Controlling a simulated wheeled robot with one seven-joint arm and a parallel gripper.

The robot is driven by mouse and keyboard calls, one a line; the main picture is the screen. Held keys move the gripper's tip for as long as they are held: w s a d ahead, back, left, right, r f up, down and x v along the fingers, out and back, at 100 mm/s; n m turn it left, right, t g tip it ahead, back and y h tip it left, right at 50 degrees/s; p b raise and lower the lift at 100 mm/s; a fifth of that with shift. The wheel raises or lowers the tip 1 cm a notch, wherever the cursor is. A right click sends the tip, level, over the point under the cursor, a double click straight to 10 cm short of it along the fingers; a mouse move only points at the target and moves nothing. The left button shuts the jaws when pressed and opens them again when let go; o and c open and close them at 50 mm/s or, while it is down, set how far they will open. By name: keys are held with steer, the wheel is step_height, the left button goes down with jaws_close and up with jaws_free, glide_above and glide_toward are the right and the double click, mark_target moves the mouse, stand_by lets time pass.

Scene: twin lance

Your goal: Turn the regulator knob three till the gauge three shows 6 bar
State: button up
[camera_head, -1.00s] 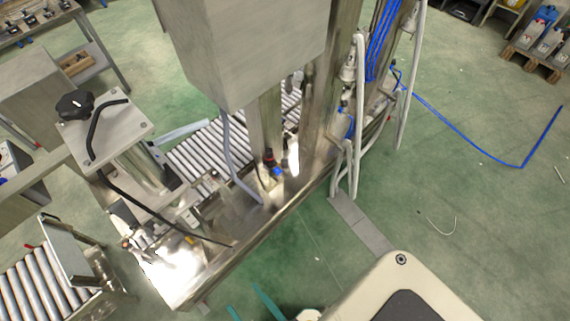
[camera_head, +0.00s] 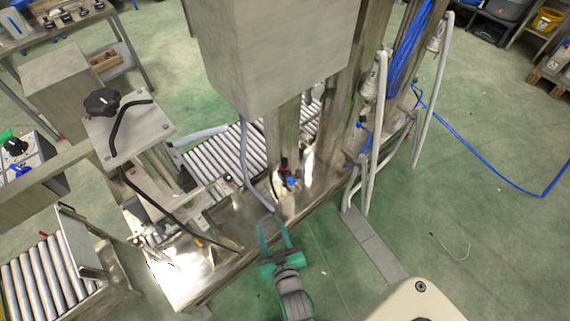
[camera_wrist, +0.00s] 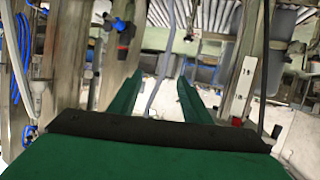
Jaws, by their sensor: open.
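My gripper (camera_head: 273,224) has green fingers. It is open and empty, in front of the steel machine's lower frame in the head view. In the wrist view its two fingers (camera_wrist: 160,82) stand apart with nothing between them. A small fitting with a dark and red top (camera_head: 284,164) and a blue part (camera_head: 292,182) sits on the machine, beyond and above the fingertips. A dark fitting with a red part (camera_wrist: 122,27) shows at the upper left of the wrist view. I cannot tell which part is regulator knob three, and no gauge reading is legible.
The machine's big grey box (camera_head: 275,60) hangs above the roller conveyor (camera_head: 215,160). A black knob (camera_head: 101,101) sits on a plate at left. Grey hoses (camera_head: 374,140) and blue tubing (camera_head: 480,150) are at right. Green floor is open at right.

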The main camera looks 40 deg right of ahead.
mark_target(285, 163)
steer(key=w+d+f+m, duration=0.1)
steer(key=w+d, duration=0.5)
steer(key=w+d+f+g+h, duration=0.1)
steer(key=w+d, duration=0.6)
steer(key=w+d+f+m, duration=0.1)
steer(key=w+d, duration=0.5)
steer(key=w, duration=0.1)
steer(key=shift+d+f+m+h, duration=0.25)
steer(key=shift+d+m+h, duration=0.05)
steer(key=shift+d+h, duration=0.1)
steer(key=shift+c, duration=0.6)
steer(key=shift+g, duration=0.3)
steer(key=c, duration=0.9)
